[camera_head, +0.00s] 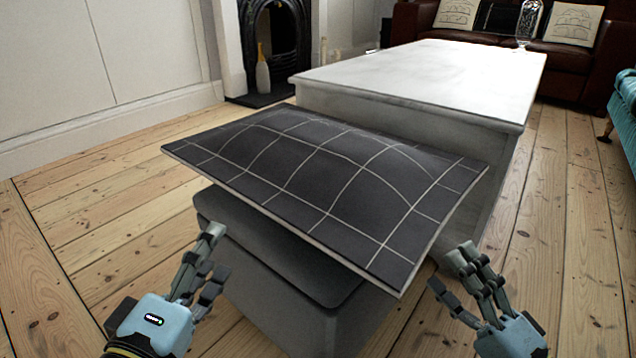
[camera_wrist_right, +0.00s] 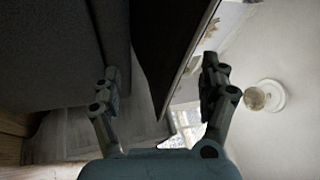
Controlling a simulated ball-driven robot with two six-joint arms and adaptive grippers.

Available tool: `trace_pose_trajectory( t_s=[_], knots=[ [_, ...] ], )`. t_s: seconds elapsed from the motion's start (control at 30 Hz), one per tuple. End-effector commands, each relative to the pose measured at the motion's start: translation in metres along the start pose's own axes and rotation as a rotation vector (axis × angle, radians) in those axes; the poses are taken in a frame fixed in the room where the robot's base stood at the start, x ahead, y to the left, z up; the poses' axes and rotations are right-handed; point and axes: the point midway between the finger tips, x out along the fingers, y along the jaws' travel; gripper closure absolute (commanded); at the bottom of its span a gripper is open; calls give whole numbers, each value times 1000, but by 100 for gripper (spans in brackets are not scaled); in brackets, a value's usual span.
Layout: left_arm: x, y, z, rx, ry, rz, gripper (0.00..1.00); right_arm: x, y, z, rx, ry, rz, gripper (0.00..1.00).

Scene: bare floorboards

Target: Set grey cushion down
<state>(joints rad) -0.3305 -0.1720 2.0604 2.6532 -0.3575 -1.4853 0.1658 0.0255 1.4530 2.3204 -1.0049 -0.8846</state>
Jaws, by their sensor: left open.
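The grey cushion (camera_head: 320,175), dark with a white grid and a pale edge, lies flat above a grey padded stool (camera_head: 275,260) and overhangs it. Its near right corner hangs beyond the stool; whether its hidden underside rests fully on the stool I cannot tell. My left gripper (camera_head: 214,250) is open and empty at the stool's left side, below the cushion's near left edge. My right gripper (camera_head: 456,270) is open just right of the cushion's near right corner. In the right wrist view, the cushion's edge (camera_wrist_right: 178,75) shows between the spread fingers, with no grip visible.
A white marble-topped table (camera_head: 430,80) stands directly behind the stool and cushion. A brown leather sofa (camera_head: 570,60) with cushions is at the back. A teal seat (camera_head: 624,110) is at the right edge. Bare floorboards (camera_head: 100,210) are clear at the left.

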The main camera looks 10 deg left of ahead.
Motion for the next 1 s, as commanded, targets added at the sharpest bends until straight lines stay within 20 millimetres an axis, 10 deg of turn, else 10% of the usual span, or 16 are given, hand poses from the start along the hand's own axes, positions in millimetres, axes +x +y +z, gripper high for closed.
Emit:
trace_pose_trajectory(
  t_s=[0.3,0.73,1.0],
  knots=[
    [-1,0,1,-9,8,-5,39,-51,0,0,-1,-1,-1,22],
    [-1,0,1,-8,8,-4,39,-59,1,3,5,1,5,22],
    [-4,-3,0,326,-113,-54,39,-96,18,65,-117,-128,262,22]
  ],
)
